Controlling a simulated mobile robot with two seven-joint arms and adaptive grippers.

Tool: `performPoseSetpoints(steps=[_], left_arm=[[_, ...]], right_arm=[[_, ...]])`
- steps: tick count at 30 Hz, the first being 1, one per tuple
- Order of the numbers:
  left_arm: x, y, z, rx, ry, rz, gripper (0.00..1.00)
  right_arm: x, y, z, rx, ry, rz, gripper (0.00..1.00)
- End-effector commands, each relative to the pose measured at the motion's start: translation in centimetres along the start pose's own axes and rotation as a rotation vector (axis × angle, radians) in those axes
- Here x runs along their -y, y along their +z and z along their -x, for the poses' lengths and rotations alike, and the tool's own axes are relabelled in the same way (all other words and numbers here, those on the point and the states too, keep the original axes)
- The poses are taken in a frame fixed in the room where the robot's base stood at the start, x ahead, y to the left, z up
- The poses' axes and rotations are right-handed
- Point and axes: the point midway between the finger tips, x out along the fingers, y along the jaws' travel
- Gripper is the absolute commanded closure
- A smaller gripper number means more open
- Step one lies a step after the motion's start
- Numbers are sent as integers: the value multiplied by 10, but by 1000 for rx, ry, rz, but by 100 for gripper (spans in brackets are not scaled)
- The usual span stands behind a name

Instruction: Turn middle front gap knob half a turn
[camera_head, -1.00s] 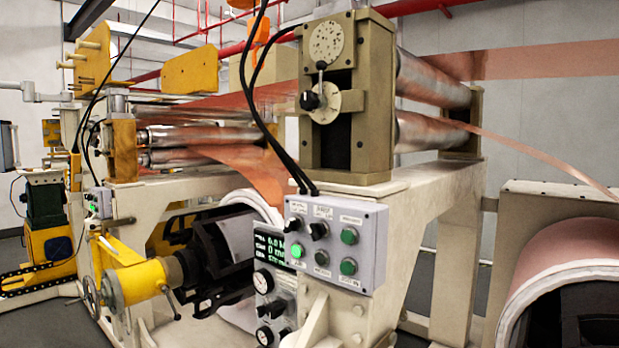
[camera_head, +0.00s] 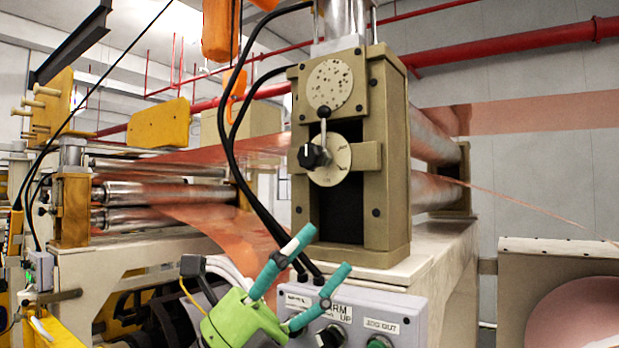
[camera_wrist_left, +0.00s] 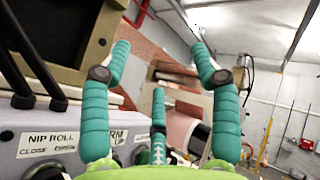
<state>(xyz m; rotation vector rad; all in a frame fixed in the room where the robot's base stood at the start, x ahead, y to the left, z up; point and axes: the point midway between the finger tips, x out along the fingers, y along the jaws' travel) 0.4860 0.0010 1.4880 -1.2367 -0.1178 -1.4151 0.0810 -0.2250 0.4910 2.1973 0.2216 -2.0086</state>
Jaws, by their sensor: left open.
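The gap knob (camera_head: 312,156) is a black knob with a white mark, on a round white dial on the front of the khaki roll stand (camera_head: 388,150). A lever with a black ball end stands just above it. My left gripper (camera_head: 325,250) has a green body and teal fingers. It is open and empty, below the knob and apart from it, in front of the control box. In the left wrist view the spread teal fingers (camera_wrist_left: 160,55) hold nothing, and I cannot make out the knob. My right gripper is not in view.
The grey control box (camera_head: 360,310) with labelled switches is close beside my left gripper. Black cables (camera_head: 235,130) hang left of the stand. Copper foil (camera_head: 215,220) and steel rollers (camera_head: 180,193) lie to the left. A thin copper strip runs off to the right.

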Motion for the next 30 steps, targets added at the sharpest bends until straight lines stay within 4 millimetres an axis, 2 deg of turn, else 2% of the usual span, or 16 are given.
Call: performPoseSetpoints(steps=[1,4,6,9,11,14,18,21,26,30], left_arm=[[9,-8,-16,-91,12,-96,38],[14,-25,-38,-260,69,-284,38],[14,-30,-49,-362,126,-419,38],[12,-25,-62,-480,233,-611,38],[11,-16,-68,-533,311,-727,38],[15,10,-74,-586,457,-911,38],[31,55,-78,-592,664,-1112,38],[46,81,-77,-570,775,-1201,38],[59,103,-76,-543,865,-1260,38],[51,107,-84,-544,877,-1264,38]], right_arm=[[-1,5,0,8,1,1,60],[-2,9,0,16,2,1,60],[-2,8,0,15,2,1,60],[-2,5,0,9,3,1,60],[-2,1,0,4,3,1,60],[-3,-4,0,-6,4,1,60],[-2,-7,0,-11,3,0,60],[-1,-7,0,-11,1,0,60],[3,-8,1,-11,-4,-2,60],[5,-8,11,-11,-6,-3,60]])
